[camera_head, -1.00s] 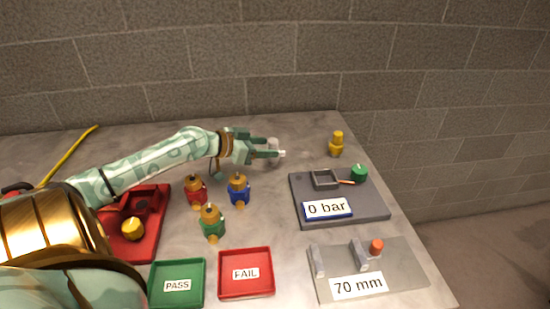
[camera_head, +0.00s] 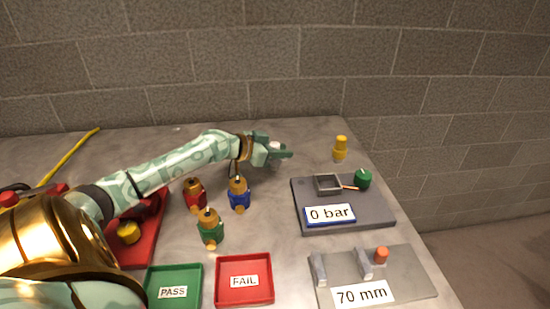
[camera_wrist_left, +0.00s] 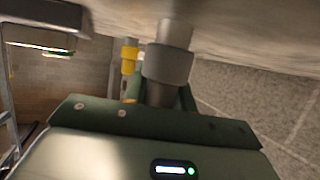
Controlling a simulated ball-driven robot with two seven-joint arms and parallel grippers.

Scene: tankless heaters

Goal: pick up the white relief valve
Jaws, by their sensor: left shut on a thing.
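My left gripper (camera_head: 278,154) is at the back of the table and shut on the white relief valve (camera_head: 274,146). In the head view only a small pale part of the valve shows between the fingers. In the left wrist view the valve (camera_wrist_left: 168,65) looks grey-white, with a wide collar and a narrower end, and sits at the fingers. I cannot tell whether it touches the table. My right gripper is not in view.
Red, blue (camera_head: 239,195) and green (camera_head: 210,230) valves stand front-left of the gripper. A yellow valve (camera_head: 340,149) stands right. The 0 bar station (camera_head: 368,212), 70 mm gauge (camera_head: 405,270), PASS tray (camera_head: 152,285) and FAIL tray (camera_head: 245,260) are nearer.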

